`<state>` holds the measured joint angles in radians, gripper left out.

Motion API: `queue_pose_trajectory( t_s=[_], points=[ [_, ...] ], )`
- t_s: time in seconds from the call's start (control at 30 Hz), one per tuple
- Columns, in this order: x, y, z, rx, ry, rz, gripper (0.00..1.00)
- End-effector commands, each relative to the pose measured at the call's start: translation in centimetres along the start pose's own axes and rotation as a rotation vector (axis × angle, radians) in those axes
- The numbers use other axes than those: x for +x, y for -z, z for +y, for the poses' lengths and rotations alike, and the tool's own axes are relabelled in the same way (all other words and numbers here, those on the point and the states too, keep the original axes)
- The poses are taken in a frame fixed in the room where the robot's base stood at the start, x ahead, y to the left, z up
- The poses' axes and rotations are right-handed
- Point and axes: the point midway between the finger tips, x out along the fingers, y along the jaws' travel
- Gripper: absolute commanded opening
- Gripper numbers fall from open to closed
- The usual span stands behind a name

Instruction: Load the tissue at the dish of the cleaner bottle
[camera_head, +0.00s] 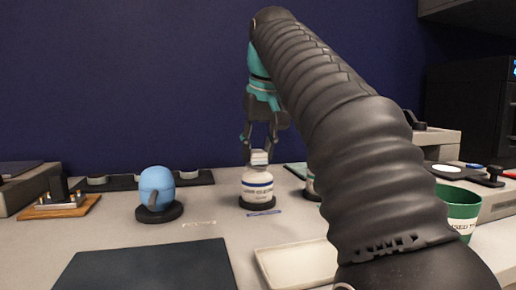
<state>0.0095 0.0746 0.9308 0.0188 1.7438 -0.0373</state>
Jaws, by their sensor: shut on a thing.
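The cleaner bottle (257,192), white and rounded with a blue band and small print, stands on a dark round base near the middle of the counter. My gripper (259,154) points down just above it, its dark fingers shut on a small white block that looks like the tissue (260,157). The tissue is over the top of the bottle. I cannot tell whether it touches the bottle's dish, because the tissue and fingers hide the bottle's top.
A blue rounded item (156,188) on a black disc stands left of the bottle. A dark mat (150,268) and a pale tray (296,266) lie in front. A green cup (458,205) is at the right. My arm hides part of the counter and another white bottle.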

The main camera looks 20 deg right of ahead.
Motion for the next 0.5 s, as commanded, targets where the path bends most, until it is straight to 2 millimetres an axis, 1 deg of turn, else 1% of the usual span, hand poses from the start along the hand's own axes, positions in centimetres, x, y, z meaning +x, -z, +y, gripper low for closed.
queue_pose_trajectory(
  t_s=[0.23,0.5],
  points=[
    [0.0,0.0,0.0,0.0,0.0,-0.001,0.08],
    [-1.6,0.7,0.0,0.0,0.0,-0.001,0.08]
  ],
)
